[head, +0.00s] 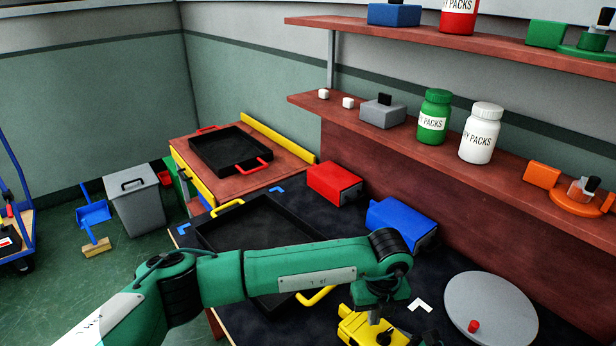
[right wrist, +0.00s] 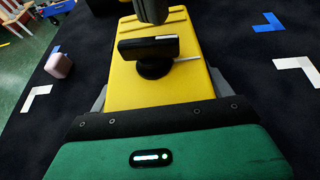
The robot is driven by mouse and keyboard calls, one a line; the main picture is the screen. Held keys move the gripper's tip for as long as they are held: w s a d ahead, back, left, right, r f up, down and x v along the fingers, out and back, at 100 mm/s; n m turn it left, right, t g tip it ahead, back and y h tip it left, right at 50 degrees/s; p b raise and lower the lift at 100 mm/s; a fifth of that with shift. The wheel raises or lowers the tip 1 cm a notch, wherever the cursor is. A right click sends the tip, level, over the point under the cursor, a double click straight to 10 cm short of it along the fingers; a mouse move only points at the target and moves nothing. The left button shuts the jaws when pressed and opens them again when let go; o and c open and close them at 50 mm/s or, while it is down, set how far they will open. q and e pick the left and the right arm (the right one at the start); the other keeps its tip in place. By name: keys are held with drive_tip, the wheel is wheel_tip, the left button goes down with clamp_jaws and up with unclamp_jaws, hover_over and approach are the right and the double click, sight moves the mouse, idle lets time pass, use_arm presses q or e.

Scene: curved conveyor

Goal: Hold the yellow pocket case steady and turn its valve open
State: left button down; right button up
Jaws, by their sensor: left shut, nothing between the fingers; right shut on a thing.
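The yellow pocket case (right wrist: 160,88) fills the middle of the right wrist view, with a black valve (right wrist: 148,48) on top. The valve's bar lies crosswise over a round base. My right gripper (right wrist: 158,97) is shut on the case, with grey fingers at its two sides. My left gripper (right wrist: 152,10) is shut and empty, its dark tip just beyond and above the valve; contact cannot be told. In the head view the case (head: 358,328) is at the bottom edge, partly hidden under my left gripper (head: 375,316).
A grey round disc (head: 490,305) with a red knob lies right of the case. A black tray (head: 255,232) lies behind my left arm. Blue (head: 402,222) and red (head: 333,184) cases stand behind. A pinkish block (right wrist: 58,65) lies left of the case.

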sight(385, 326)
use_arm(q)
drive_tip(key=shift+s+d, duration=0.35)
drive_tip(key=shift+s, duration=0.2)
idle(0.9)
drive_tip(key=shift+w+d, duration=0.2)
drive_tip(key=shift+d, duration=0.15)
idle(0.4)
drive_tip(key=shift+d, duration=0.6)
drive_tip(key=shift+w+d, duration=0.1)
drive_tip(key=shift+w, duration=0.25)
wheel_tip(385, 326, up, 6)
idle(0.7)
